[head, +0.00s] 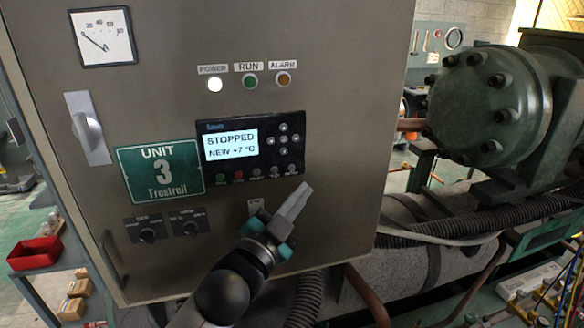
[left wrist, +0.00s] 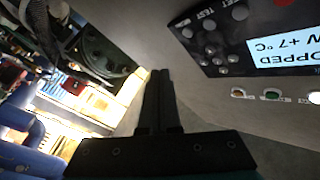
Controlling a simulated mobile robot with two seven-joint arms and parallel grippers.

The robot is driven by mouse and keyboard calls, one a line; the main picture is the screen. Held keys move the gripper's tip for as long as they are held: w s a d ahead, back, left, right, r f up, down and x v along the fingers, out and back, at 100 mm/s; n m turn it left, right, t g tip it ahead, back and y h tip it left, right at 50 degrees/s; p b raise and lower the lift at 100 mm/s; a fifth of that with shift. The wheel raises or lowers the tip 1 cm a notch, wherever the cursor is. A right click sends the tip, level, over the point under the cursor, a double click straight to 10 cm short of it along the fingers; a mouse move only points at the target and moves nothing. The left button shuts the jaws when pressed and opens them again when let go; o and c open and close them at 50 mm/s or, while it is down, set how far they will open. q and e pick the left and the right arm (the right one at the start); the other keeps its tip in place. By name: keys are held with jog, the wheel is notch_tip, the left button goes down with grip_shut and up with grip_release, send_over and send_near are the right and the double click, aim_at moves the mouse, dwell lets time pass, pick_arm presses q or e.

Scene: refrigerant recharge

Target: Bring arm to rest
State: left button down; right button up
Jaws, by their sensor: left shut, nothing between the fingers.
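My left gripper (head: 297,202) is in front of the grey control cabinet (head: 330,130), just below and to the right of the controller panel (head: 250,150). Its fingers are shut with nothing between them. In the left wrist view the closed fingers (left wrist: 159,100) point at the cabinet side, and the controller panel (left wrist: 245,35) shows at the upper right. The controller display reads "STOPPED" and "NEW +7 °C". I cannot tell how close the fingertips are to the cabinet door. My right gripper is not in view.
The POWER lamp (head: 215,84) is lit white; the RUN lamp (head: 250,81) and ALARM lamp (head: 283,79) look unlit. A green compressor (head: 480,105) and hoses stand at the right. A red bin (head: 35,253) sits at the lower left.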

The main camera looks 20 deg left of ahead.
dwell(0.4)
pick_arm(q)
jog(key=s+a+f+n+g+y, duration=0.1)
jog(key=s+f+n+g+y, duration=0.15)
jog(key=s+f+g, duration=0.4)
jog(key=s+a+f+n+g+y, duration=0.1)
jog(key=s+a+f+n, duration=0.15)
jog(key=f, duration=0.75)
jog(key=s+d+f+n+g, duration=0.1)
jog(key=s+f+g, duration=0.35)
jog(key=s, duration=0.45)
jog(key=s+d+f+n+g, duration=0.15)
jog(key=s+f+g, duration=0.3)
jog(key=s, duration=0.45)
notch_tip(320, 180, down, 30)
jog(key=s+b, duration=0.2)
jog(key=b, duration=0.8)
jog(key=s+a+f+b, duration=0.1)
jog(key=s+f+b, duration=0.2)
jog(key=s+f, duration=0.2)
jog(key=s+a+f+g+b, duration=0.1)
jog(key=s+f+b, duration=0.3)
jog(key=f, duration=0.8)
jog(key=s+a+f+b, duration=0.1)
jog(key=s+f+b, duration=0.2)
jog(key=s+f, duration=0.3)
notch_tip(320, 180, down, 3)
jog(key=shift+s+a+g+b, duration=0.25)
jog(key=shift+s+g+b, duration=0.05)
jog(key=shift+g+b, duration=0.05)
